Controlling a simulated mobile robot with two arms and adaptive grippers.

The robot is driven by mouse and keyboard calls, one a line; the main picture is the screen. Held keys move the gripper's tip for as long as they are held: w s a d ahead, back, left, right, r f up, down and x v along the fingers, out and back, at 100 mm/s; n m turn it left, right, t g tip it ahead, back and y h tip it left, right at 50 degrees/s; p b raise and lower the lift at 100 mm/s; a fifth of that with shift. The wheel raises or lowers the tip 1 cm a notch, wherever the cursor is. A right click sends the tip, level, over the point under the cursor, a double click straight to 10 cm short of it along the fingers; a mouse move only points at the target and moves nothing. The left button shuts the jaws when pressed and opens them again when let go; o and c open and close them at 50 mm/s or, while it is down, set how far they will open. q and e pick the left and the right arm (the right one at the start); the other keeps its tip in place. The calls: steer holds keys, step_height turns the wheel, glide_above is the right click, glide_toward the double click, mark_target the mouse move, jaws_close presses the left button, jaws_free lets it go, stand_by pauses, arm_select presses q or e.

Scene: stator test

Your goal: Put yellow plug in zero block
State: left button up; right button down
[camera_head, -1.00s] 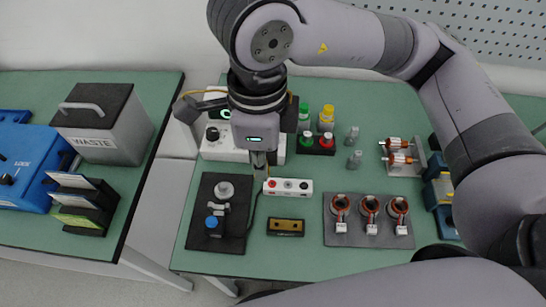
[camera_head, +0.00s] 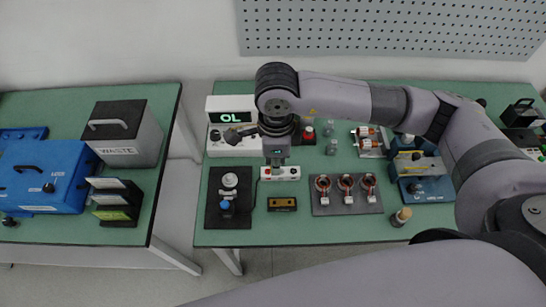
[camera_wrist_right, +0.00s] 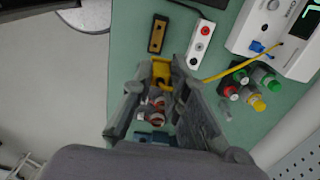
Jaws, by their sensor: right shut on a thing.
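The yellow plug (camera_wrist_right: 160,72) shows in the wrist view between the fingers of my right gripper (camera_wrist_right: 166,84), which is shut on it. In the head view my right gripper (camera_head: 277,166) points down over the white socket strip (camera_head: 284,175) and hides part of it. The brass-coloured block with two dark sockets (camera_head: 282,204), seemingly the zero block, lies flat just in front of the strip. In the wrist view this block (camera_wrist_right: 157,35) is beyond the plug, apart from it. My left gripper is not in view.
A meter (camera_head: 232,143) reading OL stands behind. A yellow cable (camera_wrist_right: 213,76) runs right from the gripper area. A dark fixture (camera_head: 228,215) with a blue knob is left; a plate with three stators (camera_head: 346,204) is right. Green mat is bare around the brass block.

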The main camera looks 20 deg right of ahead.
step_height(320, 180, down, 2)
steer(key=shift+f+b, duration=0.1)
steer(key=shift+b, duration=0.25)
steer(key=shift+f, duration=0.4)
steer(key=shift+f+b, duration=3.95)
steer(key=shift+f, duration=3.45)
steer(key=shift+f+b, duration=0.3)
steer(key=shift+b, duration=0.5)
steer(key=shift+f+b, duration=0.4)
steer(key=shift+b, duration=0.3)
steer(key=shift+f+b, duration=0.15)
steer(key=shift+b, duration=0.25)
